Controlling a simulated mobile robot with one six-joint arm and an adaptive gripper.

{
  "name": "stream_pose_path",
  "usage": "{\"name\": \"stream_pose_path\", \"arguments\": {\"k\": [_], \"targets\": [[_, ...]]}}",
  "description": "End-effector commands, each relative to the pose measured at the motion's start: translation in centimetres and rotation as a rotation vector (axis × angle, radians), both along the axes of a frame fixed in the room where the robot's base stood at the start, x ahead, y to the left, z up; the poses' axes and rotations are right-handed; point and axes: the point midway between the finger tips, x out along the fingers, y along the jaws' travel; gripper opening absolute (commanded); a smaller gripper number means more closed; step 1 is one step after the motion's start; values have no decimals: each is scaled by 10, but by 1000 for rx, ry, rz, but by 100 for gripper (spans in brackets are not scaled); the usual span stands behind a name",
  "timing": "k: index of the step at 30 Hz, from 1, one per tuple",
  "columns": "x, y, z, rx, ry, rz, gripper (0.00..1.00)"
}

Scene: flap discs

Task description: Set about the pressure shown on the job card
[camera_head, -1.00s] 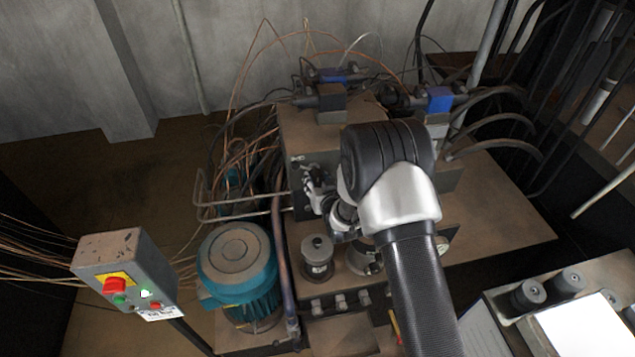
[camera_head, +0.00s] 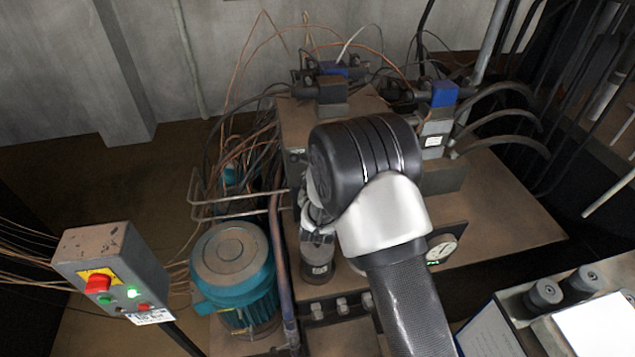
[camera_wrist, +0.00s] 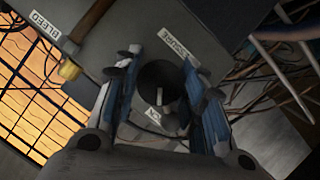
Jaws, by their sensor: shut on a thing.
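In the wrist view my gripper (camera_wrist: 158,92) is shut on a dark round knob (camera_wrist: 160,76) with a white pointer mark. One finger lies on each side of it. In the head view the dark knob (camera_head: 317,262) shows below my gripper (camera_head: 318,212), whose fingers are largely hidden by my wrist. A round white-faced gauge (camera_head: 442,248) is to the right; its reading is too small to tell. A white sheet (camera_head: 598,328) lies at the lower right, with no legible writing; I cannot tell if it is the job card.
A grey control box (camera_head: 110,270) with red and green buttons stands at left, beside a teal motor (camera_head: 235,265). Valves with blue parts (camera_head: 443,95) and hoses stand behind. A yellow fitting (camera_wrist: 69,69) sits near the "BLEED" label (camera_wrist: 43,35). The brown bench right of the gauge is clear.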

Motion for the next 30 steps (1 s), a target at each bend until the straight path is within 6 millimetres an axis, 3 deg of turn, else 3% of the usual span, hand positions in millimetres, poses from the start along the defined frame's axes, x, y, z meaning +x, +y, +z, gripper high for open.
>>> {"name": "stream_pose_path", "arguments": {"k": [15, 30], "targets": [[0, 1, -1, -432, -125, 1, 14], [0, 1, 1, -614, -179, 2, 14]]}}
